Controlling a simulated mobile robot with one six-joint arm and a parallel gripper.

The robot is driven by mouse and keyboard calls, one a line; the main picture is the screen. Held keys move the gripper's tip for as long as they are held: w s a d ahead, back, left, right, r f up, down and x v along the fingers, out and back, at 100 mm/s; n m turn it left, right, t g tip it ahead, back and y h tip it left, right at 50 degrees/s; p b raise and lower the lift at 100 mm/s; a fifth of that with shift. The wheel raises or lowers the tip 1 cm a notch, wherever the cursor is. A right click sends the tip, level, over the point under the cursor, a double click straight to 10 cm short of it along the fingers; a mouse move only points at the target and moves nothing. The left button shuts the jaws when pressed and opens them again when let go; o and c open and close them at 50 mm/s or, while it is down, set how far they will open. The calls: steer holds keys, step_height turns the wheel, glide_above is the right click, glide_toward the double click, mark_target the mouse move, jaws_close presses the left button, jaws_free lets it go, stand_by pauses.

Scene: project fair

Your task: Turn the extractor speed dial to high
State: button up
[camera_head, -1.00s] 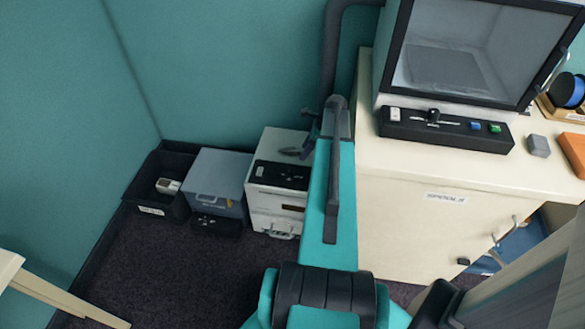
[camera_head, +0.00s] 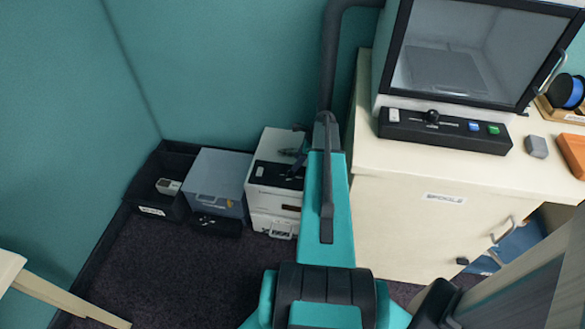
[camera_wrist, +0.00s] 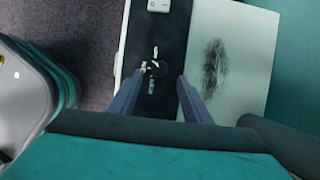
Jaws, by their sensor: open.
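The extractor is a white box (camera_head: 265,206) on the floor against the wall, with a black control panel (camera_head: 272,178) on top. In the wrist view the panel (camera_wrist: 172,30) runs between my fingers. A small dark dial (camera_wrist: 157,69) sits on it with white marks around it; its setting is too small to read. My gripper (camera_wrist: 160,76) is open, one finger on each side of the dial in the picture. I cannot tell whether they touch it. In the head view my gripper (camera_head: 295,160) is small and partly hidden by my arm, over the panel.
A white switch (camera_wrist: 158,5) is on the panel, and a dark smudge (camera_wrist: 215,68) marks the white top beside it. A grey box (camera_head: 218,178) and a black bin (camera_head: 152,190) stand left of the extractor. A cream cabinet (camera_head: 400,220) stands close on the right.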

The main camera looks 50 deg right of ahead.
mark_target(291, 172)
steer(key=shift+p+x, duration=0.35)
steer(key=shift+x, duration=2.9)
steer(key=shift+s, duration=0.1)
steer(key=c, duration=1)
